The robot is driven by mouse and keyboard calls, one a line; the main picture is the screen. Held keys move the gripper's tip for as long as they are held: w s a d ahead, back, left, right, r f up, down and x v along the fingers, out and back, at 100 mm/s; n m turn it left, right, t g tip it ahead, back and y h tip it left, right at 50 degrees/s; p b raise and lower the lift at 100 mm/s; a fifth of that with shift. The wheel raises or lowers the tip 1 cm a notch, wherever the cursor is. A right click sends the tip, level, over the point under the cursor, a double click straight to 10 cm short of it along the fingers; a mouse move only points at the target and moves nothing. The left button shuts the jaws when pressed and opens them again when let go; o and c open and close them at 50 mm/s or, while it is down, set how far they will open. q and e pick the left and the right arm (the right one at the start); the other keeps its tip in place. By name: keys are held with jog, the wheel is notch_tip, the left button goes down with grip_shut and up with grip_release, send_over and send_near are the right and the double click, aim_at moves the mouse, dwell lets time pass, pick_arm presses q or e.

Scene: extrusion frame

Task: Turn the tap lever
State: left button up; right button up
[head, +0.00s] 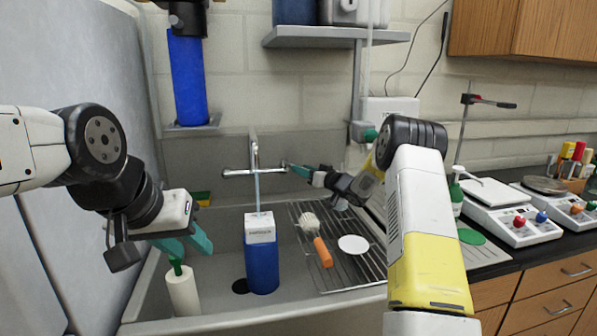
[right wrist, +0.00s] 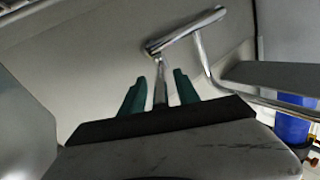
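The chrome tap (head: 254,152) stands at the back wall of the sink, with a crossbar and a thin stream-like vertical line below it. In the right wrist view, a slim chrome lever (right wrist: 161,82) runs from the end of the tap's crossbar (right wrist: 188,30) down between my right gripper's (right wrist: 158,92) green fingers. The fingers are apart, with a gap on each side of the lever. In the head view my right gripper (head: 296,168) is at the right end of the crossbar. My left gripper (head: 186,244) is open and empty over the sink's left side.
A blue bottle (head: 262,262) stands in the sink below the tap. A wire rack (head: 335,270) to its right holds an orange-handled brush (head: 322,250) and a white disc (head: 353,244). A white cylinder (head: 183,291) stands front left. Balances (head: 512,222) stand on the right counter.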

jog(key=v, duration=0.7)
jog(key=shift+s+d, duration=0.25)
jog(key=shift+s, duration=0.05)
